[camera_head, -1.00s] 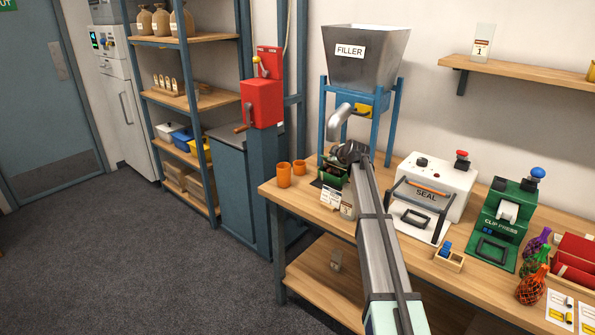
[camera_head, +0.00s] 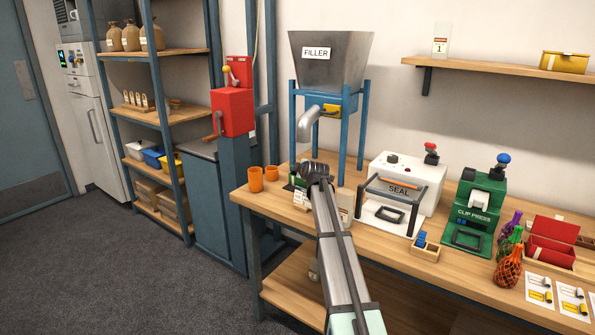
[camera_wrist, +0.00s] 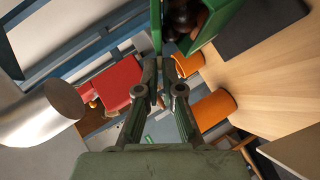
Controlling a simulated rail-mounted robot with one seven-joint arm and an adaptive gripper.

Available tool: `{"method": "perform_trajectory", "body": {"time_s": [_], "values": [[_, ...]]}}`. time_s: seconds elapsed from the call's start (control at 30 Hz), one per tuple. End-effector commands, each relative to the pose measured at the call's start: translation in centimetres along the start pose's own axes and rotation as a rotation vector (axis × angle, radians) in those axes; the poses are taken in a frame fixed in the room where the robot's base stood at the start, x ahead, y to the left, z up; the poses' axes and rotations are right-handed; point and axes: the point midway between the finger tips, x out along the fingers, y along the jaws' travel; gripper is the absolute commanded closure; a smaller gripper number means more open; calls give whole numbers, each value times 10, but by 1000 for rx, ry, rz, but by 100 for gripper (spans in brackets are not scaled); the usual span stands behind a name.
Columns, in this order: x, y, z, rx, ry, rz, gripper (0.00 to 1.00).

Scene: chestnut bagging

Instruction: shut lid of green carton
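The green carton (camera_wrist: 221,14) is at the top of the wrist view, open on the side I see, with dark brown chestnuts (camera_wrist: 181,18) inside. A thin green strip (camera_wrist: 156,26) stands at its left; I cannot tell whether it is the lid or a wall. My gripper (camera_wrist: 160,64) has its fingertips close together, looks shut and empty, and is right by the carton's near edge. Contact is unclear. In the head view my gripper (camera_head: 312,172) is under the filler spout and hides most of the carton (camera_head: 292,182).
The filler's spout (camera_head: 308,122) hangs above, and shows at the left of the wrist view (camera_wrist: 45,112). Two orange cups (camera_head: 256,179) stand left of the carton. The sealer (camera_head: 408,178) and clip press (camera_head: 474,208) stand to the right. A red machine (camera_head: 232,112) stands beyond the table's left end.

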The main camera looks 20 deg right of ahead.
Motion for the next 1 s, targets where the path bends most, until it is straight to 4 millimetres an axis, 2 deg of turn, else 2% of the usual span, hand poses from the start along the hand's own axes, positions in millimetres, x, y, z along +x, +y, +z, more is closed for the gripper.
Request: {"method": "perform_trajectory", "body": {"time_s": [0.23,0.3,0.33,0.73,0.87,1.0], "values": [[0,0,0,0,0,0,100],[0,0,0,0,0,0,70],[0,0,0,0,0,0,66],[-3,0,0,0,0,0,66],[-13,-1,0,0,0,0,66],[-33,-2,0,0,0,1,66]]}}
